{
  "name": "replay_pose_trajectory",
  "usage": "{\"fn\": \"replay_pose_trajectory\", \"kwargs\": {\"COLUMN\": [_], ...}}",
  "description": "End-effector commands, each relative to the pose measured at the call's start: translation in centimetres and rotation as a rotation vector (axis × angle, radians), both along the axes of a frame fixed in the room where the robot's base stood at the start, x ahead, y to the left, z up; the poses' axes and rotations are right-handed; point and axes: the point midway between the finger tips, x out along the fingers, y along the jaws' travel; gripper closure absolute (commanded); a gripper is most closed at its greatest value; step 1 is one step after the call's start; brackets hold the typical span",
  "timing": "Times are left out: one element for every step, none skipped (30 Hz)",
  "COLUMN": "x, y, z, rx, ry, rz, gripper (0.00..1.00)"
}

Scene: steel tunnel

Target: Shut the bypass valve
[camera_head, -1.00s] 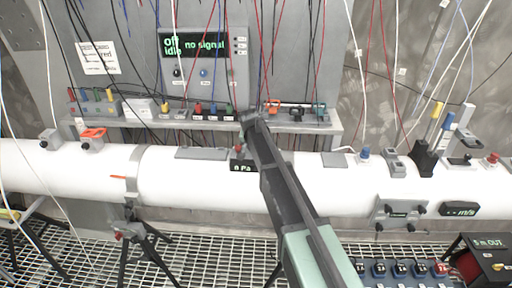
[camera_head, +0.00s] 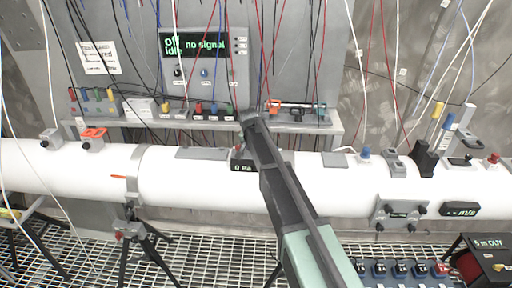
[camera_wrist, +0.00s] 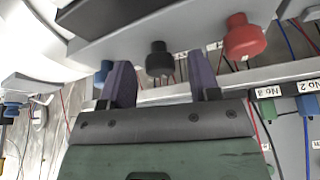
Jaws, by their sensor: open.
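In the wrist view, a grey block carries a red knob (camera_wrist: 245,37), a black knob (camera_wrist: 158,60) and a blue knob (camera_wrist: 104,73) in a row. The black knob is in the middle; I see no label that tells which one is the bypass valve. My gripper (camera_wrist: 160,64) is open, one purple finger on each side of the black knob, with a gap to it in the picture. I cannot tell whether the fingers reach its depth. In the head view, my arm hides most of this block, beside a small pressure display (camera_head: 243,166) on the pipe.
The white pipe (camera_head: 200,185) runs across the view, with an orange lever (camera_head: 93,133) at left and a blue knob (camera_head: 365,153) at right. A shelf of coloured connectors (camera_head: 213,110) stands behind it. Many thin cables hang in front of the wall. A tripod (camera_head: 130,230) stands below.

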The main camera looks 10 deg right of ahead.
Motion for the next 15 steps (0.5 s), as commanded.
{"fn": "replay_pose_trajectory", "kwargs": {"x": [0.0,0.0,0.0,-0.1,-0.2,-0.3,-0.5,-0.6,-0.9,-1.1,-1.3,-1.7,-1.9,-2.2,-2.5], "y": [0.0,0.0,0.0,0.0,0.1,0.2,0.2,0.3,0.5,0.6,0.7,0.9,1.1,1.3,1.5], "z": [0.0,0.1,0.2,0.4,0.7,1.3,1.7,2.3,3.2,3.9,4.6,5.6,6.4,7.1,8.1], "rx": [0.000,0.000,0.000,0.000,0.000,0.000,0.000,0.000,0.000,0.000,0.000,0.000,0.000,0.000,0.000], "ry": [0.000,0.000,0.000,0.000,0.000,0.000,0.000,0.000,0.000,0.000,0.000,0.000,0.000,0.000,0.000], "rz": [0.000,0.000,0.000,0.000,0.000,0.000,0.000,0.000,0.000,0.000,0.000,0.001,0.001,0.001,0.002], "gripper": [0.44,0.44,0.44,0.44,0.44,0.44,0.44,0.44,0.44,0.44,0.44,0.44,0.44,0.44,0.44]}}
